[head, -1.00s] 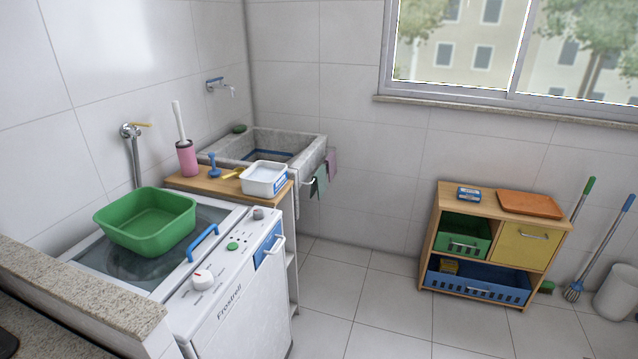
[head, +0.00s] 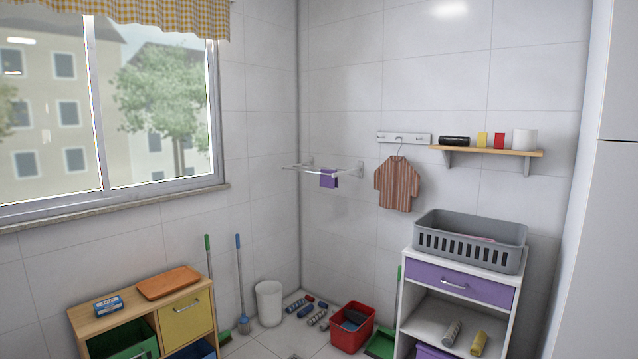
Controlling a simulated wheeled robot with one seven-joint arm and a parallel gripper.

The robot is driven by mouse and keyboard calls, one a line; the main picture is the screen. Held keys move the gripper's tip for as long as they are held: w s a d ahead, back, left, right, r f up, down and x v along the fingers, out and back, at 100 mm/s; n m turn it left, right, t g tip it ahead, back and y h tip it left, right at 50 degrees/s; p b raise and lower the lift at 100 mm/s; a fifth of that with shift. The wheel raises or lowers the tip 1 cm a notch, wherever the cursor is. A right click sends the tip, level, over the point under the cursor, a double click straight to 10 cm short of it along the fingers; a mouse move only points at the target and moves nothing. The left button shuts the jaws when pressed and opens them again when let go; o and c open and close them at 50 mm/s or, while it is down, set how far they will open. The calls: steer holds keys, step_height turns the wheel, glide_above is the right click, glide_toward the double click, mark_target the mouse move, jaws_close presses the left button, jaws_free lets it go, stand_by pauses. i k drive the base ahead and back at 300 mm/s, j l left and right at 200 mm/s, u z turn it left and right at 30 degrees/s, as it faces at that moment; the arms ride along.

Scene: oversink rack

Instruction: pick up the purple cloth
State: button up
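A small purple cloth (head: 328,179) hangs folded over a bar of the white wall rack (head: 318,170) near the room's corner, in the head view. It hangs well above the floor, to the left of a striped shirt. My gripper is not in view, so its distance to the cloth and its state do not show.
Below the rack stand a white bin (head: 269,303), a red crate (head: 352,326) and several bottles on the floor. A striped shirt (head: 398,184) hangs to the right. A white shelf unit (head: 407,300) bears a grey basket (head: 470,238). A wooden cabinet (head: 143,318) stands at left.

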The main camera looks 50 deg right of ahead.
mark_target(326, 181)
steer(key=z, duration=1.25)
steer(key=i+j, duration=0.1)
steer(key=i, duration=0.3)
steer(key=i+j+z, duration=0.1)
steer(key=i, duration=0.25)
steer(key=i+j, duration=0.15)
steer(key=i, duration=0.25)
